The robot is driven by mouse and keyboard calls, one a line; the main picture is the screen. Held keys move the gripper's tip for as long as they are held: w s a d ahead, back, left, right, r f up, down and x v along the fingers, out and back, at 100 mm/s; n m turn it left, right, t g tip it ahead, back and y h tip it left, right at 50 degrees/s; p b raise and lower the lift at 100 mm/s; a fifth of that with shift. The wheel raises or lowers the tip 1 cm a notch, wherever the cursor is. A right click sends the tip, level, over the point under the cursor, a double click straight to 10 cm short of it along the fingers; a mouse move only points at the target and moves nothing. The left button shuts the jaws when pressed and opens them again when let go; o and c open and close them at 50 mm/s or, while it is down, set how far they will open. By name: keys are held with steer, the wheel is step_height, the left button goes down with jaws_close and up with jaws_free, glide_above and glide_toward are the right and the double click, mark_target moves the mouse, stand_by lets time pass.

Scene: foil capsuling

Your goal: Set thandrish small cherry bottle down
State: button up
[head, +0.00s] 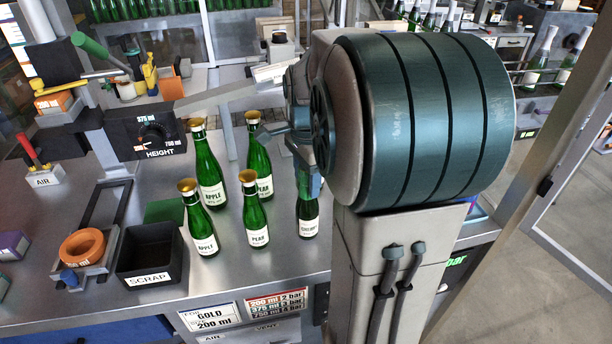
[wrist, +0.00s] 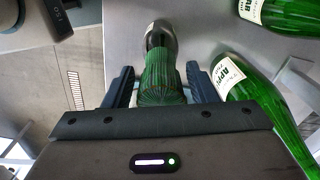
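The small cherry bottle (head: 307,222) is green with a white label and stands upright below my arm, at the right of the bottle group. Its upper part is hidden behind my gripper (head: 308,183) in the head view. In the wrist view the cherry bottle (wrist: 162,75) lies between the two fingers of my gripper (wrist: 162,88), which close in on both its sides. Its base is at or very near the steel bench top (head: 285,268); I cannot tell whether it touches.
Two apple bottles (head: 202,228) (head: 210,175) and two pear bottles (head: 255,218) (head: 259,165) with gold tops stand just left. An apple bottle (wrist: 250,95) is close to the right finger. A black scrap bin (head: 150,255) and an orange ring (head: 82,246) are further left. The bench's front edge is near.

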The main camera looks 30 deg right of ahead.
step_height(320, 180, up, 12)
steer(key=shift+r, duration=0.15)
steer(key=s+a+f+n+t, duration=0.3)
steer(key=s+a+f+n, duration=0.9)
steer(key=n, duration=0.6)
steer(key=shift+s+a+t, duration=0.25)
steer(key=shift+a+t, duration=0.05)
stand_by(0.5)
